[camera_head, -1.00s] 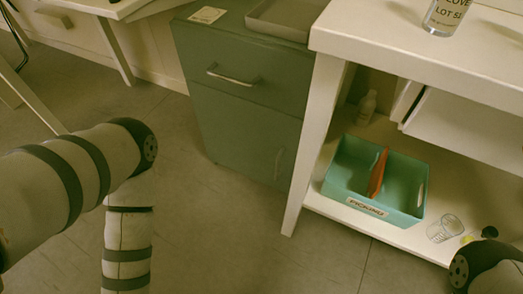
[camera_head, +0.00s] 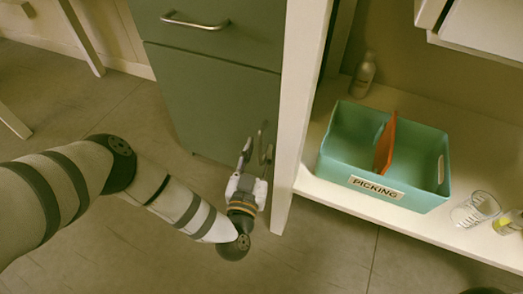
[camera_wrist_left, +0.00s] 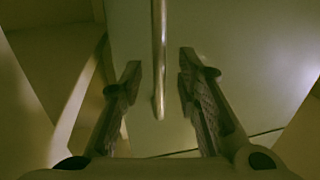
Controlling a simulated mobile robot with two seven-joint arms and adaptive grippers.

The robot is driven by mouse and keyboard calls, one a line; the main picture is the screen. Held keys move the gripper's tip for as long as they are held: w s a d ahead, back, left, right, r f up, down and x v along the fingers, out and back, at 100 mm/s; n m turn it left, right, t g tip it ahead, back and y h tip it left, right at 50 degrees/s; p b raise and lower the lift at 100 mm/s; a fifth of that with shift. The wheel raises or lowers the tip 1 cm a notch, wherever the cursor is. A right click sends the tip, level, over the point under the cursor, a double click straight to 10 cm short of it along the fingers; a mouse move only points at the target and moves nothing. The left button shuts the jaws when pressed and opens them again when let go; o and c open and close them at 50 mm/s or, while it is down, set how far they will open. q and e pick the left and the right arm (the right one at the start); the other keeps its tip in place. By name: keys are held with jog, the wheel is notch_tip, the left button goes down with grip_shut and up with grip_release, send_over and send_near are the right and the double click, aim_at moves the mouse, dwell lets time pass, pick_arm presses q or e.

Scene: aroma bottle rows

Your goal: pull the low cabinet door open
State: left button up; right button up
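The low cabinet door (camera_head: 215,115) is the grey-green lower front of the cabinet, below a drawer, and looks closed. Its upright metal handle (camera_wrist_left: 159,55) runs down the middle of the left wrist view. In the head view the handle is largely hidden by my gripper. My left gripper (camera_head: 257,152) is at the right side of the door, pointing at it. In the left wrist view its two fingers (camera_wrist_left: 160,82) are open, one on each side of the handle, with gaps visible on both sides. My right gripper is out of view.
A white table leg (camera_head: 300,110) stands close to the right of my left gripper. A teal divided bin (camera_head: 415,199), a small bottle (camera_head: 364,75) and a clear glass (camera_head: 474,209) are on the low shelf. The drawer handle (camera_head: 196,21) is above the door. Floor in front is clear.

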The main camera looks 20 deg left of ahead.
pick_arm(q)
jog(key=shift+w+a, duration=0.1)
jog(key=shift+w, duration=0.75)
jog(key=shift+c, duration=0.2)
grip_shut()
